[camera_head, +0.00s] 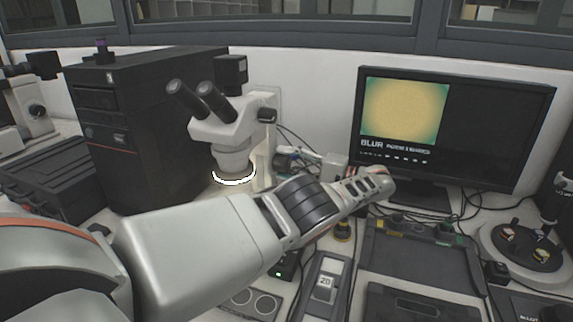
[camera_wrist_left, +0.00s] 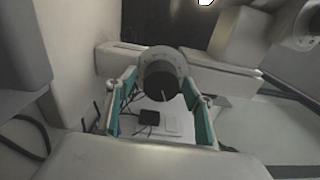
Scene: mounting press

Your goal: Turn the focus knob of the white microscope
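The white microscope (camera_head: 236,132) stands left of centre in the head view, with its ring light lit below. A black focus knob (camera_head: 267,116) sticks out on its right side. My left arm reaches across in front of it, and my left gripper (camera_head: 372,184) shows right of the microscope, its fingers hard to make out there. In the left wrist view the gripper (camera_wrist_left: 164,100) is open, with teal-lined fingers apart. A dark round knob (camera_wrist_left: 160,84) with a pale line and grey barrel appears between them; contact cannot be told. My right gripper is not in view.
A monitor (camera_head: 460,125) at the right shows a blurred yellow disc and the word BLUR. A black cabinet (camera_head: 140,120) stands left of the microscope. Dark trays (camera_head: 415,262) and a round sample holder (camera_head: 535,250) crowd the bench at right. Cables lie behind my gripper.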

